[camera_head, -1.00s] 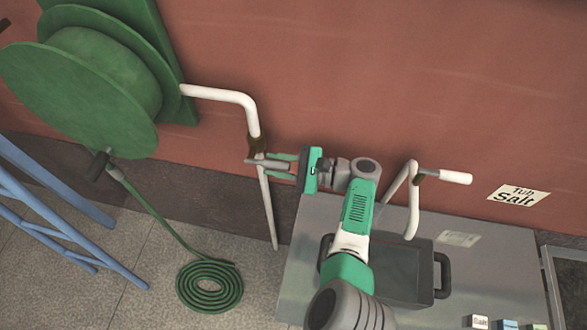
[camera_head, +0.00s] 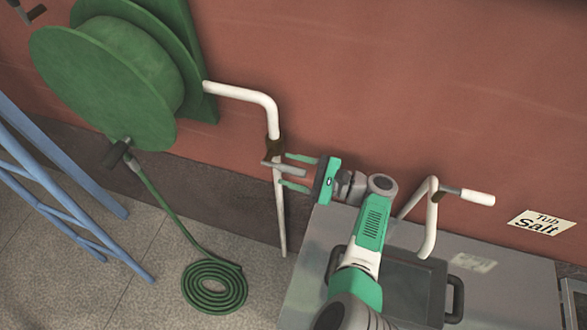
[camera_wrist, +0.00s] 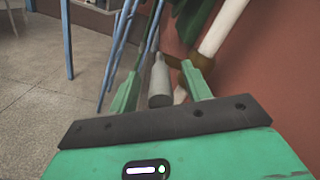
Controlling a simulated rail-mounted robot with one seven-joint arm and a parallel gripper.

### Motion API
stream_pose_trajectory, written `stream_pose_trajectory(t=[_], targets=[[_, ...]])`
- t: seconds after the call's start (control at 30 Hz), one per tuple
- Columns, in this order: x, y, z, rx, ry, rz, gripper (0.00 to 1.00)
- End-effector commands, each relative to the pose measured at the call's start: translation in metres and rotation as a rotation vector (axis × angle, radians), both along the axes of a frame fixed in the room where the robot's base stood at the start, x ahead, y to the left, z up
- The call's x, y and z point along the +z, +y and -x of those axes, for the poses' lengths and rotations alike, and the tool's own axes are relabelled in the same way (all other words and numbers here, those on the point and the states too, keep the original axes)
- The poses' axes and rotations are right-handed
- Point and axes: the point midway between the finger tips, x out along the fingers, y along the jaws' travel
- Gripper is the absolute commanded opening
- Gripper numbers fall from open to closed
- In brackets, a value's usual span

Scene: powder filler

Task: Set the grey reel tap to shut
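The grey reel tap (camera_head: 284,168) is a grey lever at a brown fitting (camera_head: 274,148) on the white pipe (camera_head: 245,94) beside the green reel. In the head view the lever points right, nearly level and slightly down, crosswise to the pipe's upright run. My gripper (camera_head: 286,171) is open, with one green finger above the lever and one below. In the wrist view the lever (camera_wrist: 159,82) sits between the two spread fingers, with a gap visible on each side. Nothing is gripped.
The green hose reel (camera_head: 105,85) is on the wall at left, with a coiled hose (camera_head: 214,288) on the floor. Blue rails (camera_head: 65,190) stand at far left.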

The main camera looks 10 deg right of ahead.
Motion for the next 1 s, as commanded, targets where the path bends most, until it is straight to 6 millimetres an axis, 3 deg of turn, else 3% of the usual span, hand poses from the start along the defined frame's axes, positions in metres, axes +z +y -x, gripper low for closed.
stream_pose_trajectory(t=[0.17,0.33,0.7,0.8,1.0], targets=[[0.007,0.0,0.0,0.0,-0.002,0.001,0.49],[0.049,0.001,0.0,0.0,-0.002,0.003,0.49],[0.05,0.013,0.109,0.003,0.003,0.004,0.49],[0.05,0.015,0.132,0.003,0.005,0.003,0.49],[0.05,0.017,0.156,0.001,0.002,0.001,0.49]])
